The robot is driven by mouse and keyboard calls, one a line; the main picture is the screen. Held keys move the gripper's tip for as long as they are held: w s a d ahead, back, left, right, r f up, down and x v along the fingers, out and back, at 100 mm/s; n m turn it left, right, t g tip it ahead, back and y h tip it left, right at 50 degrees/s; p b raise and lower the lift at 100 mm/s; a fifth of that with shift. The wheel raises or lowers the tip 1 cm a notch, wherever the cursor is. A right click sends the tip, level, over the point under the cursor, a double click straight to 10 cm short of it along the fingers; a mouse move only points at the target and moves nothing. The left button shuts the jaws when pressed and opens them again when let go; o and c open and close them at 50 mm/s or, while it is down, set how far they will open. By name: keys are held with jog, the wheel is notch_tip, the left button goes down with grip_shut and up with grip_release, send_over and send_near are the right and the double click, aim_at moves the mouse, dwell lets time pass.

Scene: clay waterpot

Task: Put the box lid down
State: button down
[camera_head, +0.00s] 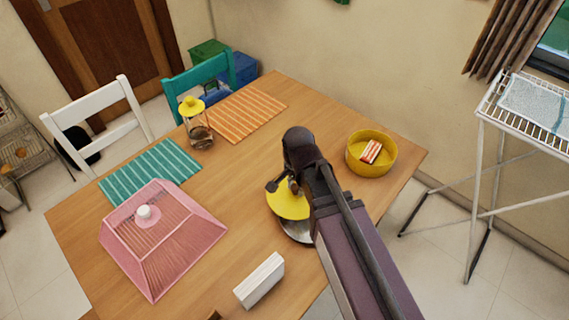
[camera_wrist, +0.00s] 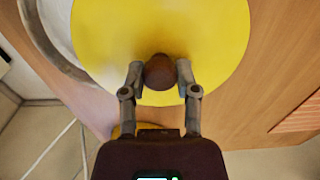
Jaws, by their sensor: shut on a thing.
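A round yellow lid (camera_head: 286,206) with a brown knob (camera_wrist: 160,74) is held by my gripper (camera_head: 290,187). In the wrist view the gripper's fingers (camera_wrist: 160,82) are shut on the knob, and the yellow lid (camera_wrist: 200,35) fills the upper middle. A shiny metal dish (camera_head: 298,230) shows below the lid in the head view; whether they touch I cannot tell. The open round yellow box (camera_head: 357,167) stands on the table at right, with a red and white packet (camera_head: 371,151) inside. My arm hides part of the lid and dish.
The wooden table (camera_head: 235,205) holds a pink mesh cover (camera_head: 165,240), a white block (camera_head: 260,280), a glass jar with a yellow top (camera_head: 195,125), a green mat (camera_head: 150,172) and an orange mat (camera_head: 246,112). The table's middle is clear. A white rack (camera_head: 500,120) stands at right.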

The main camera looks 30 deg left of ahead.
jog(key=w+a, duration=0.2)
jog(key=w, duration=0.1)
jog(key=w+a, duration=0.3)
jog(key=w+a+f+b, duration=0.1)
jog(key=w+a, duration=0.2)
jog(key=shift+w+f, duration=0.1)
jog(key=shift+a, duration=0.1)
jog(key=shift+w+a, duration=0.15)
jog(key=shift+w, duration=0.1)
jog(key=shift+w+a+f+b, duration=0.1)
jog(key=shift+w+f+b, duration=0.05)
jog(key=shift+f+b, duration=0.35)
jog(key=shift+w+a+f+b, duration=0.1)
jog(key=shift+f+b, duration=1.25)
jog(key=shift+b, duration=0.05)
jog(key=shift+f, duration=0.15)
jog(key=shift+c, duration=1.8)
grip_release()
